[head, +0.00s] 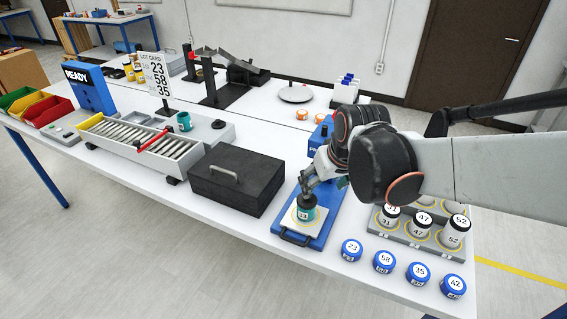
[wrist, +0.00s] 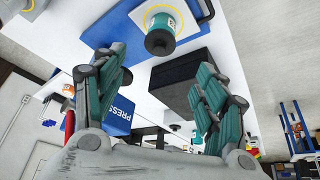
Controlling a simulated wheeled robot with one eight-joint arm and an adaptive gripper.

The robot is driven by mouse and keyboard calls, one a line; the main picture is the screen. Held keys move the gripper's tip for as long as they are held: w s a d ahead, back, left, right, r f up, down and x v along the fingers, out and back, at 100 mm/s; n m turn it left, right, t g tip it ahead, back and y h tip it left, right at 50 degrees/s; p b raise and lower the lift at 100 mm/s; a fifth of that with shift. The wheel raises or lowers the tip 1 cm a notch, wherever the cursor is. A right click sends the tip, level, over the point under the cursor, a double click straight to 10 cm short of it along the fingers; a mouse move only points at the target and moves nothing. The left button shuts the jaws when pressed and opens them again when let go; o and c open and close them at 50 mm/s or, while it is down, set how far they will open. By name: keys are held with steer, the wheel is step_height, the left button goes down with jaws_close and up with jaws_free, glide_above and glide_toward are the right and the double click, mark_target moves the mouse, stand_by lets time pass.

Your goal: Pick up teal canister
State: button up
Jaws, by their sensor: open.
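A teal canister (head: 305,214) with a dark top and a pale label stands on the white pad of the blue press base (head: 318,232) near the front of the table. In the wrist view the canister (wrist: 166,20) shows at the top, beyond the fingertips. My gripper (head: 310,183) is just above the canister in the head view, partly overlapping its top. In the wrist view my gripper (wrist: 161,58) is open with teal fingers spread and nothing between them. A second teal canister (head: 184,121) stands by the roller conveyor at the left.
A black box with a handle (head: 237,180) stands left of the press. A grey rack (head: 398,240) with numbered canisters is to the right. Several blue numbered caps (head: 384,262) line the front edge. The roller conveyor (head: 139,146) and a lot card (head: 155,74) are farther left.

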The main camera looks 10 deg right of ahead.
steer(key=w+p, duration=0.1)
steer(key=w, duration=0.2)
steer(key=b, duration=0.2)
glide_above(310, 202)
steer(key=shift+g, duration=0.3)
step_height(310, 202, down, 9)
steer(key=shift+r, duration=0.15)
steer(key=shift+s+b+x, duration=0.15)
steer(key=shift+b+x, duration=0.15)
steer(key=shift+x, duration=1)
steer(key=shift+s+b+x, duration=0.2)
steer(key=shift+b+x, duration=0.05)
steer(key=shift+x, duration=1.05)
steer(key=shift+a, duration=0.15)
steer(key=c, duration=1.2)
